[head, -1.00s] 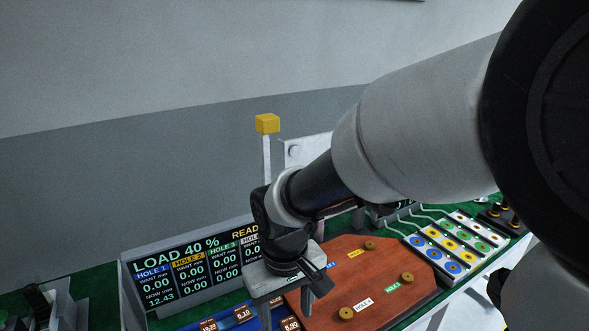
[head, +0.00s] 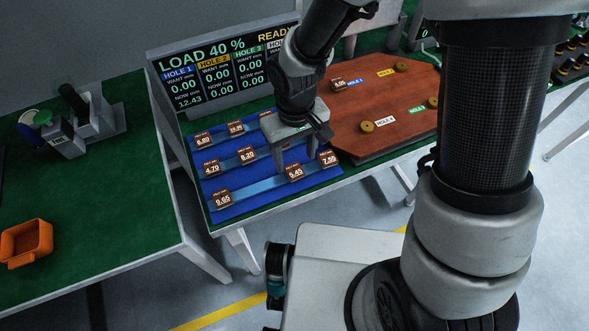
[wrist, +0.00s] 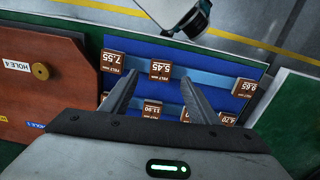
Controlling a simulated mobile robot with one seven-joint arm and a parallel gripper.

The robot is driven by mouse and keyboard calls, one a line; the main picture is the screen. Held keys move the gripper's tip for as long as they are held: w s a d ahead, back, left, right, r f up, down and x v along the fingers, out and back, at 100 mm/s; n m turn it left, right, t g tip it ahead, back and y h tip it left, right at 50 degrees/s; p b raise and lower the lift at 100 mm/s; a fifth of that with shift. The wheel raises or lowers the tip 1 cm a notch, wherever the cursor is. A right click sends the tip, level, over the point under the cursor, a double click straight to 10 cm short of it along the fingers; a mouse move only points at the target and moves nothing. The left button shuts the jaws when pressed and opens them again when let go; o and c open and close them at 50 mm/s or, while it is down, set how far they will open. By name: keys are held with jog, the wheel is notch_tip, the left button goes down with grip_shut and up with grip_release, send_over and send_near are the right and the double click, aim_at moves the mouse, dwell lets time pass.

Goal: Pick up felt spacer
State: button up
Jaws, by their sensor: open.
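Felt spacers are small brown blocks with white number labels on a blue tray (head: 240,200). The spacer marked 5.45 (head: 294,172) is at the tray's front; 7.55 (head: 328,159) is to its right and 9.65 (head: 222,199) to its left. My gripper (head: 296,162) is open and empty, pointing down over the tray's right part. In the wrist view, the 5.45 spacer (wrist: 160,70) shows between the fingertips (wrist: 158,79), and another spacer (wrist: 152,107) lies between the fingers nearer the palm. I cannot tell the exact height of the fingertips above them.
A reddish-brown board (head: 385,110) with brass knobs and hole labels adjoins the tray's right; one brown block (head: 339,84) sits on it at HOLE 1. A display screen (head: 225,65) stands behind the tray. An orange bin (head: 26,243) is on the left green table.

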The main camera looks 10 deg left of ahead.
aim_at(295, 172)
notch_tip(295, 172, down, 5)
jog(key=shift+s+b, duration=0.15)
jog(key=shift+b, duration=0.25)
jog(key=shift+r, duration=0.1)
jog(key=c, duration=1.1)
